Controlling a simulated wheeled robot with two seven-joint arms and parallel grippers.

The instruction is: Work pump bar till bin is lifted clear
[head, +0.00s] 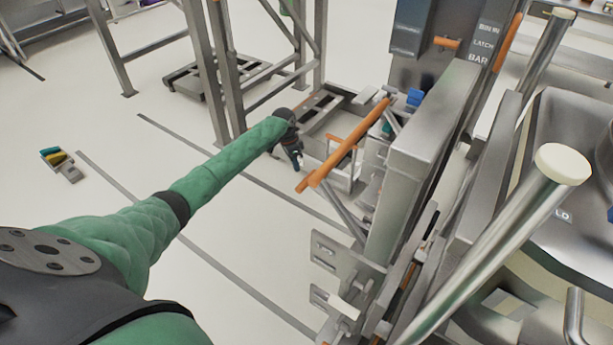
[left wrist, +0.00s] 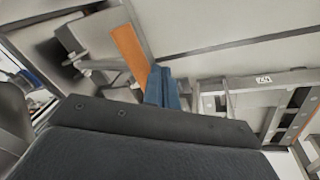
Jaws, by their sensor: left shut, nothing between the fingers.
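An orange bar (head: 350,143), which looks like the pump bar, slants beside the steel column at the middle of the head view. My left gripper (head: 292,163) is left of this bar, apart from it in the picture. It is shut and empty; its fingers are small and dark in this view. The left wrist view shows an orange strip (left wrist: 130,52) beyond the dark gripper body. Two blue pieces stand beside the strip; I cannot tell what they are. A large steel vessel (head: 590,112), perhaps the bin, is at the right edge, partly cut off. My right gripper is out of view.
A steel column (head: 415,165) and a dark panel lettered BIN IN, LATCH and BAR (head: 484,40) stand right of the orange bar. A pale-capped steel post (head: 520,215) crosses the right foreground. A grey frame (head: 208,75) stands behind. The floor at left is mostly clear.

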